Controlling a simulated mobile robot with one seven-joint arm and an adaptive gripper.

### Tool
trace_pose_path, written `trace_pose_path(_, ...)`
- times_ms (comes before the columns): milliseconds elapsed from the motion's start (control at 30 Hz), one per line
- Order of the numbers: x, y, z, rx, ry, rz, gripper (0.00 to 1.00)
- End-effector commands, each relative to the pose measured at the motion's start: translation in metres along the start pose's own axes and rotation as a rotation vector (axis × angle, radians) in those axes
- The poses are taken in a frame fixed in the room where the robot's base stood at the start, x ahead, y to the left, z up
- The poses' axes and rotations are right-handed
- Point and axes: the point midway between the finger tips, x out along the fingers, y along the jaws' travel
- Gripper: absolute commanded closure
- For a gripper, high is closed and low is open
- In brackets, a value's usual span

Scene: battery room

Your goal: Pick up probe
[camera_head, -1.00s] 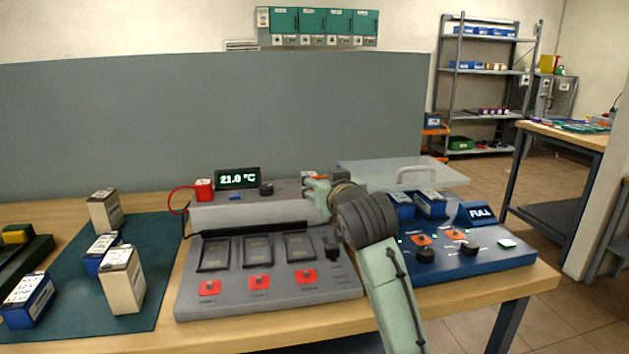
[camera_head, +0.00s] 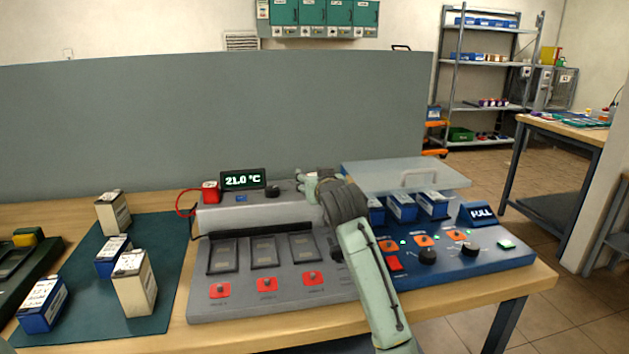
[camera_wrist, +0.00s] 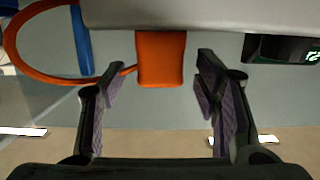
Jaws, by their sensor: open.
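The probe (camera_head: 210,191) is a small red block with a looped red cable. It stands on the rear ledge of the grey charger, just left of the temperature display (camera_head: 243,180). In the wrist view the probe (camera_wrist: 160,58) looks orange-red and lies between the two dark fingers, a little ahead of them, with its cable looping left. My gripper (camera_wrist: 158,76) is open and holds nothing; no contact with the probe shows. In the head view my wrist is over the charger, right of the display, and its fingers are not clear.
The grey charger (camera_head: 260,293) has several slots and red buttons. A blue unit (camera_head: 470,262) with batteries and a clear lid (camera_head: 405,172) stands right. Several boxed batteries (camera_head: 133,284) stand on the green mat (camera_head: 170,260) at left. A grey partition (camera_head: 220,110) rises behind.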

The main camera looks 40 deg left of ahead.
Motion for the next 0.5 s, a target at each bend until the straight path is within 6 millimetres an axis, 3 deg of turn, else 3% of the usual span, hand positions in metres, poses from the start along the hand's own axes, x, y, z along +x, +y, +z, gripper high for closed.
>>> trace_pose_path(133,-0.0002,-0.0002,0.0003,0.0,0.0,0.0,0.43)
trace_pose_path(500,-0.0005,-0.0001,0.0003,0.0,0.0,0.0,0.68)
